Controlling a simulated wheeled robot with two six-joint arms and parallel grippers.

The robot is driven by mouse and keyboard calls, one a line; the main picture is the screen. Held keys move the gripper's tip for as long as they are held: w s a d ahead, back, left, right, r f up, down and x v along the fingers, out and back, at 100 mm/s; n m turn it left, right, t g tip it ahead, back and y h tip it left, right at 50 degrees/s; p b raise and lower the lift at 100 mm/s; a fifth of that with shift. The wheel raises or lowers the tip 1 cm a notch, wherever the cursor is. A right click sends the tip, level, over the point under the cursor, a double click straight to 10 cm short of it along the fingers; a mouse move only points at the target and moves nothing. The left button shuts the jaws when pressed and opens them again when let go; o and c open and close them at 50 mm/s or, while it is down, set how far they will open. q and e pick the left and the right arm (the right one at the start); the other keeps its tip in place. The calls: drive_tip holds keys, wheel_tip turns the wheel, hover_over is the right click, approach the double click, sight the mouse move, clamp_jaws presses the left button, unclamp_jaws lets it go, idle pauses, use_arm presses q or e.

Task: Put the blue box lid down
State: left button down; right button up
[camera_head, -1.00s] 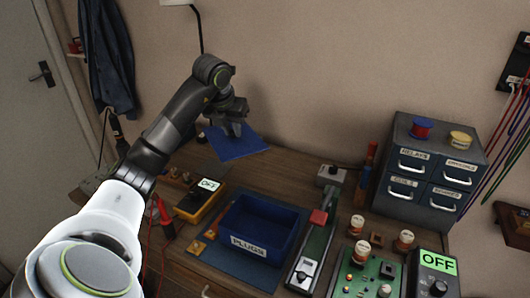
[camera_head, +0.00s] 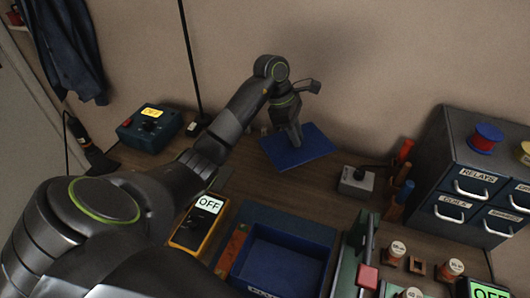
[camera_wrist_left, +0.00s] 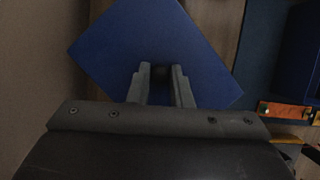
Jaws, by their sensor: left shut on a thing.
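The blue box lid (camera_head: 309,151) is a flat blue panel at the back of the bench, near the wall. It also shows in the left wrist view (camera_wrist_left: 150,50), spread out beyond the fingers. My left gripper (camera_head: 296,141) points down at the lid's upper side and is shut on it; the exact grip is hard to see. In the wrist view the fingertips (camera_wrist_left: 161,72) are over the lid's middle. The open blue box (camera_head: 283,262), with a partly cut-off label, stands on a blue mat (camera_head: 309,228) nearer to me. My right gripper is not in view.
A yellow meter (camera_head: 197,225) reading OFF stands left of the box. A dark blue device (camera_head: 146,135) with a lit display is at the back left. A grey switch box (camera_head: 355,182) stands right of the lid, and a drawer cabinet (camera_head: 470,180) further right.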

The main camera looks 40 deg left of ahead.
use_arm(q)
drive_tip(key=shift+w+d+f, duration=0.1)
drive_tip(key=shift+d+f, duration=0.05)
drive_tip(key=shift+f, duration=0.1)
drive_tip(key=shift+m, duration=0.3)
wheel_tip(320, 180, down, 5)
drive_tip(key=shift+d+p, duration=0.15)
drive_tip(key=shift+p, duration=0.55)
wheel_tip(320, 180, down, 4)
drive_tip(key=shift+f+p, duration=0.2)
drive_tip(key=shift+p, duration=0.15)
drive_tip(key=shift+f, duration=0.1)
drive_tip(key=shift+f, duration=0.1)
drive_tip(key=c, duration=1.3)
unclamp_jaws()
